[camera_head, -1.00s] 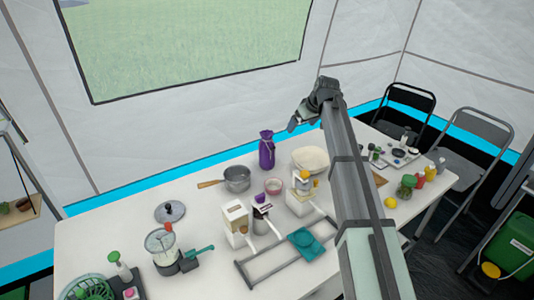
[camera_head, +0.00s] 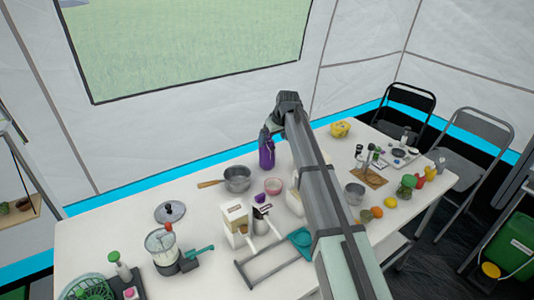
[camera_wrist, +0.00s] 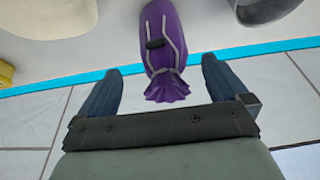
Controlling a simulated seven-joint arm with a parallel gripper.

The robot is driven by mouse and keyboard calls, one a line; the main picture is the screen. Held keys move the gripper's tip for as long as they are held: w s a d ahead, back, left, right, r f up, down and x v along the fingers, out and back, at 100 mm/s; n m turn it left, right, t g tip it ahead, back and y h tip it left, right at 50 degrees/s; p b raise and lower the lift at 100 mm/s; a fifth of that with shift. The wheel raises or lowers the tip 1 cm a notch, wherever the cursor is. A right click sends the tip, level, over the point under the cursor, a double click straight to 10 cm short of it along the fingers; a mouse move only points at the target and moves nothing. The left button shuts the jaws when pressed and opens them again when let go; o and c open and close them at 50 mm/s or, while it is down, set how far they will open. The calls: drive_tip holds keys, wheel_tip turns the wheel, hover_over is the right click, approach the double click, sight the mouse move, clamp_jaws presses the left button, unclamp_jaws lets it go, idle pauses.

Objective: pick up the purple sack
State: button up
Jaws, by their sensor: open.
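The purple sack (camera_head: 266,155) stands upright on the white table, near its back edge, in the head view. In the wrist view the sack (camera_wrist: 164,45) shows its tied, ruffled neck pointing toward my gripper, with light cords along its sides. My gripper (camera_wrist: 158,75) is open and empty, with one dark finger on each side of the ruffled top. In the head view my gripper (camera_head: 270,128) is at the sack's upper end, partly overlapping it. I cannot tell whether a finger touches the sack.
A steel saucepan (camera_head: 237,179) stands left of the sack, and a pink bowl (camera_head: 273,186) stands in front of it. A white dispenser (camera_head: 235,216) is nearer. My arm hides part of the table to the right. The tent wall rises behind the table.

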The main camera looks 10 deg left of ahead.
sight(269, 141)
drive_tip(key=shift+a+x, duration=0.2)
drive_tip(key=shift+x, duration=1.25)
drive_tip(key=shift+a+x, duration=0.2)
drive_tip(key=shift+x, duration=1.2)
drive_tip(key=shift+w+r, duration=0.15)
drive_tip(key=c, duration=1.2)
drive_tip(key=shift+r, duration=0.15)
